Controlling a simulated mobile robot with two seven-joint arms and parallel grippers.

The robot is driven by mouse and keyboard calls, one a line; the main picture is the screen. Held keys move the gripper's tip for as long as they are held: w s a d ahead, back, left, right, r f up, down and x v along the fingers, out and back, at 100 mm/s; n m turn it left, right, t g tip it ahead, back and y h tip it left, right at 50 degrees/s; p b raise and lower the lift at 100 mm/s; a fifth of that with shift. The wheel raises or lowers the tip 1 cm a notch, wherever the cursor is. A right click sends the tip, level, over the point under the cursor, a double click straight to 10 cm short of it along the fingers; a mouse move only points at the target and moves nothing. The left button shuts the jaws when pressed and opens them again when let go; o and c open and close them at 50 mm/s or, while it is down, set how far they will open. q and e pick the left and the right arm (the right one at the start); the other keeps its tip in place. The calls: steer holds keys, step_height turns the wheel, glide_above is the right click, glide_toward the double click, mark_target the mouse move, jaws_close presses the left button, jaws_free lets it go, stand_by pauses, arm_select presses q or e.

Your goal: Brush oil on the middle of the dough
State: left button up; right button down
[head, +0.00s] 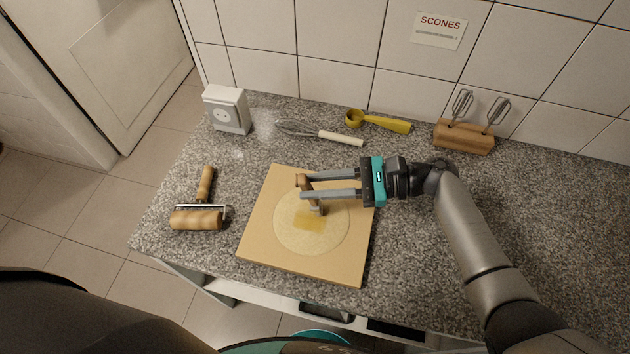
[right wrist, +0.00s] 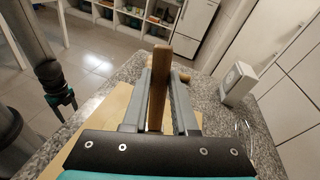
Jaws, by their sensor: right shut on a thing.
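The pale round dough (head: 333,238) lies flat on a wooden board (head: 262,254). A yellow oil patch (head: 308,222) shows near its middle, slightly toward the front. My right gripper (head: 303,187) is shut on the brush (head: 302,180), whose wooden handle (right wrist: 158,85) stands up between the fingers in the right wrist view. The brush head is low over the dough at the back edge of the oil patch; whether it touches cannot be told. My left gripper (right wrist: 62,100) shows only in the right wrist view, away from the counter; its fingers are too small to judge.
A wooden rolling pin or roller (head: 197,218) lies left of the board. The granite counter (head: 420,250) is clear right of the board.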

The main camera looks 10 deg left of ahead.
steer(key=shift+a+r, duration=0.1)
steer(key=shift+a, duration=1.15)
steer(key=shift+d+p, duration=0.35)
steer(key=shift+d, duration=1.1)
steer(key=shift+w+x, duration=0.15)
steer(key=shift+x, duration=0.75)
steer(key=shift+w+x, duration=0.2)
steer(key=shift+x, duration=0.7)
steer(key=shift+s+d+r+p, duration=0.1)
steer(key=shift+d+p, duration=0.05)
steer(key=shift+d, duration=0.55)
steer(key=shift+d+r+p, duration=0.1)
steer(key=shift+d+p, duration=0.05)
steer(key=shift+d, duration=0.55)
steer(key=shift+a, duration=1.45)
steer(key=shift+d, duration=1.45)
steer(key=shift+f, duration=0.1)
